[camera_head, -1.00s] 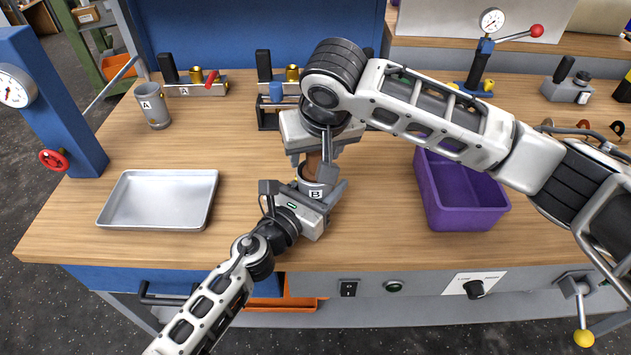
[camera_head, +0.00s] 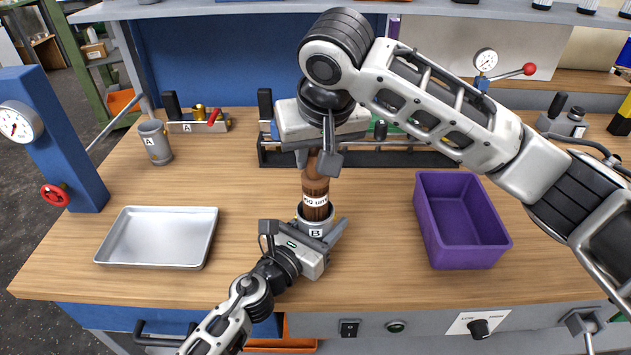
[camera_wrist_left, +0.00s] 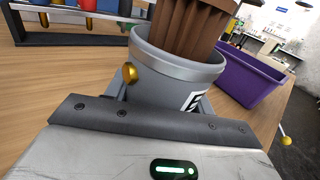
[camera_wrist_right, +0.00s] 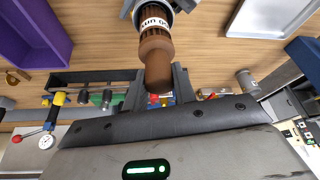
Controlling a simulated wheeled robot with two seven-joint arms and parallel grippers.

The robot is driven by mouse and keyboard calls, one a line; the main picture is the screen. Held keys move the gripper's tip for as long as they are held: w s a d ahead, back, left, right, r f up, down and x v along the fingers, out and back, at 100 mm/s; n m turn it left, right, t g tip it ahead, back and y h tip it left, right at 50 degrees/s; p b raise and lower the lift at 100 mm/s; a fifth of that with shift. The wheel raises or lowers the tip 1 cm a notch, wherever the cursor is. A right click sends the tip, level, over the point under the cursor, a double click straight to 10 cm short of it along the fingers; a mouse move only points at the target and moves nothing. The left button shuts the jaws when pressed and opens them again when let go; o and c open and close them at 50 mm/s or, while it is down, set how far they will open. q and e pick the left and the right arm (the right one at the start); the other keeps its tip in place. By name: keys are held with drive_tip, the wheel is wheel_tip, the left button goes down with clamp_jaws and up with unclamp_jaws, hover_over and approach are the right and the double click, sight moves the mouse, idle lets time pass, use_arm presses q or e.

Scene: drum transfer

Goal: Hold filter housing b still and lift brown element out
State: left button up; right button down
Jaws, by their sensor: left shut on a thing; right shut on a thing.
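Filter housing b (camera_head: 315,231) is a grey cup marked B, upright on the wooden bench; it also shows in the left wrist view (camera_wrist_left: 170,85). My left gripper (camera_head: 318,242) is shut around the housing. The brown element (camera_head: 316,190), a pleated cylinder with a white printed band, stands well up out of the housing, its lower end still at or inside the rim. In the left wrist view its pleats (camera_wrist_left: 185,25) show inside the mouth. My right gripper (camera_head: 322,158) is shut on the element's top from above; the right wrist view shows the element (camera_wrist_right: 156,55) between the fingers.
A purple bin (camera_head: 462,262) stands right of the housing, and a silver tray (camera_head: 157,262) lies left. Grey housing A (camera_head: 156,148) stands at back left. A dark rack (camera_head: 400,158) runs behind my right gripper. Bench between tray and housing is clear.

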wheel_tip(320, 180, up, 10)
drive_tip(key=shift+r, duration=0.2)
use_arm(q)
drive_tip(key=o, duration=1.4)
drive_tip(key=shift+c, duration=0.2)
drive_tip(key=shift+s, duration=0.1)
